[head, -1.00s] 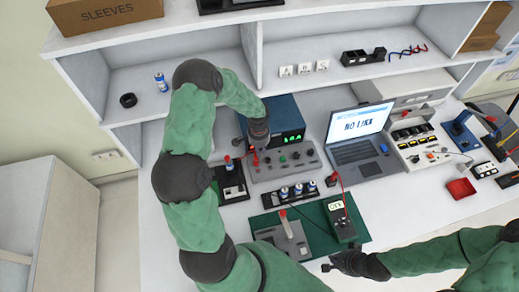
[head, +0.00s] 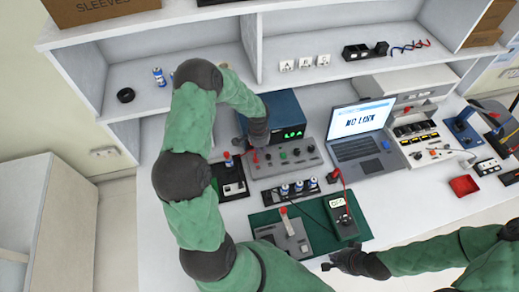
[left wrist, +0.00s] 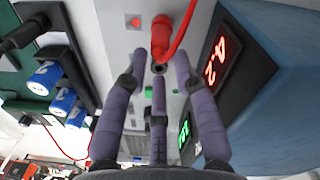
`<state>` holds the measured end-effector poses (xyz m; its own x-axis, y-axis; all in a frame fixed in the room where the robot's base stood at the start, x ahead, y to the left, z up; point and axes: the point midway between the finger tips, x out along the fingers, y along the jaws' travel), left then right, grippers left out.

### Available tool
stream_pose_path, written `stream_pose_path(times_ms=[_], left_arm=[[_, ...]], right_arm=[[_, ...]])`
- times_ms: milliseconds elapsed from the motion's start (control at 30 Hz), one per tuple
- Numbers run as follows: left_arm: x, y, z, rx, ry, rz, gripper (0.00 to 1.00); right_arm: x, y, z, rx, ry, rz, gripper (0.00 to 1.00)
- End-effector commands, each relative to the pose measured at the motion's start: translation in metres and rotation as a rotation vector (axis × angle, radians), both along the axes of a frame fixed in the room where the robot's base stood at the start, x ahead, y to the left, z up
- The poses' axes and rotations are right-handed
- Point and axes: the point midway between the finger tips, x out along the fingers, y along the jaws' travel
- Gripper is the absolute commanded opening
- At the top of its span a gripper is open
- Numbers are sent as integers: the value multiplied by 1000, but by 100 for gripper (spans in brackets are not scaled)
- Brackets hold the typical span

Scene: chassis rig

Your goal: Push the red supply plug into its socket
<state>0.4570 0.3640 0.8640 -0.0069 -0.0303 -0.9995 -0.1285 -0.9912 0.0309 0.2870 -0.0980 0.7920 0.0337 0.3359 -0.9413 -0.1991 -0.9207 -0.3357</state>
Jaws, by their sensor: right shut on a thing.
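The red supply plug (left wrist: 161,30) with its red cable is at the light grey panel (left wrist: 125,60), just beyond my left gripper's fingertips. A dark round opening (left wrist: 158,69) shows below it; I cannot tell how far in the plug sits. My left gripper (left wrist: 160,62) has its purple fingers spread, with nothing gripped between them. In the head view my left gripper (head: 256,142) points down at the panel (head: 290,163), partly hiding the plug. My right gripper (head: 338,265) is shut near the bench's front edge on something too small to make out.
The blue supply unit (head: 285,116) stands behind the panel. The laptop (head: 360,135) is to its right. A row of blue-and-white cylinders (head: 298,188), a meter (head: 341,215) and a green mat (head: 315,238) lie in front. Bare bench shows right of the mat.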

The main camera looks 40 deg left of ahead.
Motion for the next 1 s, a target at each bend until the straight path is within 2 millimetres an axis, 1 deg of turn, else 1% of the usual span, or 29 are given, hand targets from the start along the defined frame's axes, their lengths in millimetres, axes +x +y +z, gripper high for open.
stream_pose_path(times_ms=[333, 467, 567, 800, 1000], left_arm=[[0, 0, 0, 0, 0, 0, 48], [1, 1, 7, 1, -2, 1, 48], [1, 1, 20, 2, -3, -1, 48], [1, 2, 67, 1, -4, 0, 48], [2, 4, 101, 2, -3, 0, 48]], right_arm=[[0, 0, 0, 0, 0, 0, 0], [0, 0, 0, 0, 0, 0, 0], [0, 0, 0, 0, 0, 0, 0], [0, 0, 0, 0, 0, 0, 0], [0, 0, 0, 0, 0, 0, 0]])
